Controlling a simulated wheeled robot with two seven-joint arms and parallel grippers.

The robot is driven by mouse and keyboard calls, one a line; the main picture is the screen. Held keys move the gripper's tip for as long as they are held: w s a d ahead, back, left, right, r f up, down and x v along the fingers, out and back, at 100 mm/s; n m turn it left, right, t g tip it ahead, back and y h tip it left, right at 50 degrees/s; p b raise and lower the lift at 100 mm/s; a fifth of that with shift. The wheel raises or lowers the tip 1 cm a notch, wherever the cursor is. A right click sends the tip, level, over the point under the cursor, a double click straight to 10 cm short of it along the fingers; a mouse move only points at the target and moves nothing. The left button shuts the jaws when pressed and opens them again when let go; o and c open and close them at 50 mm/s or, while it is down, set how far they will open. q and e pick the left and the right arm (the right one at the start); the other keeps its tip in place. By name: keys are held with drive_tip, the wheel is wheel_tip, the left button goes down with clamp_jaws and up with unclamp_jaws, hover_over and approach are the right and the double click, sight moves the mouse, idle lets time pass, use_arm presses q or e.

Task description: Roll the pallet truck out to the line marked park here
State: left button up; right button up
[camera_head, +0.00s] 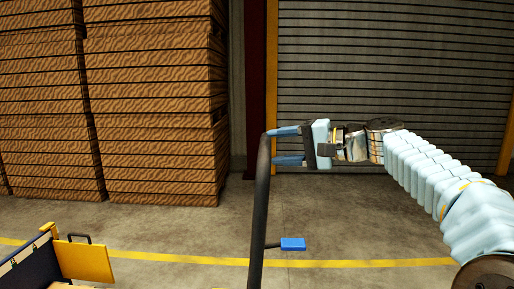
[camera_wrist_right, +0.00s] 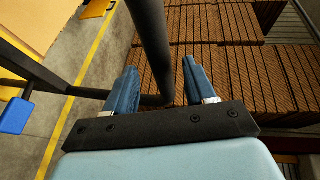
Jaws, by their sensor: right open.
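The pallet truck shows only as its black tubular handle (camera_head: 259,215), which rises from the bottom edge in the head view. A blue lever (camera_head: 293,244) sticks out to its right. My right gripper (camera_head: 272,146) is open at the handle's top, one blue finger above the other. In the right wrist view the black tube (camera_wrist_right: 150,40) runs between the two spread fingers (camera_wrist_right: 158,85), and the blue lever (camera_wrist_right: 16,115) is at the left. I cannot tell whether the fingers touch the tube. The truck's forks are not visible. My left gripper is out of view.
A yellow floor line (camera_head: 360,263) crosses the concrete; no lettering shows on it. Tall stacks of brown slatted crates (camera_head: 155,110) stand at the back left. A shutter door (camera_head: 390,60) is behind. A yellow panel (camera_head: 84,261) is at lower left. Floor between line and crates is clear.

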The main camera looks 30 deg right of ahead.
drive_tip(key=x, duration=0.5)
drive_tip(key=shift+w+a+f, duration=0.1)
drive_tip(key=shift+w+a, duration=0.1)
drive_tip(key=shift+w, duration=0.1)
clamp_jaws()
